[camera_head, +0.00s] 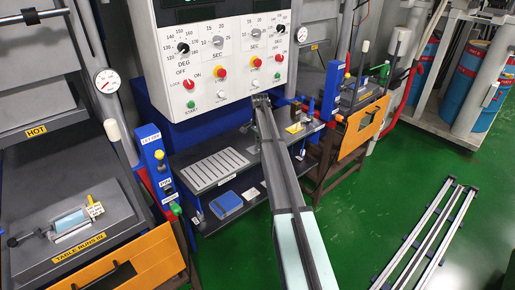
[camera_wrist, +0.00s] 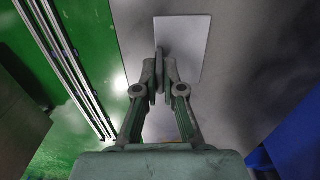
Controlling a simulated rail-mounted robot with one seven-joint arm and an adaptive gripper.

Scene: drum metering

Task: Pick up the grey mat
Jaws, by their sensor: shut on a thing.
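The grey mat (camera_wrist: 190,42) shows in the wrist view as a flat, pale rectangle just beyond my fingertips. My gripper (camera_wrist: 160,72) is shut on it near its left edge, and the fingers cover part of that edge. Behind the mat is a dark grey surface. I cannot tell whether the mat touches it or is clear of it. In the head view my arm reaches up to just below the control panel. I cannot make out the mat or the fingertips there.
The control panel (camera_head: 222,50) stands above a dark two-level shelf. Metal rails (camera_head: 430,235) lie on the green floor at right, which is otherwise open.

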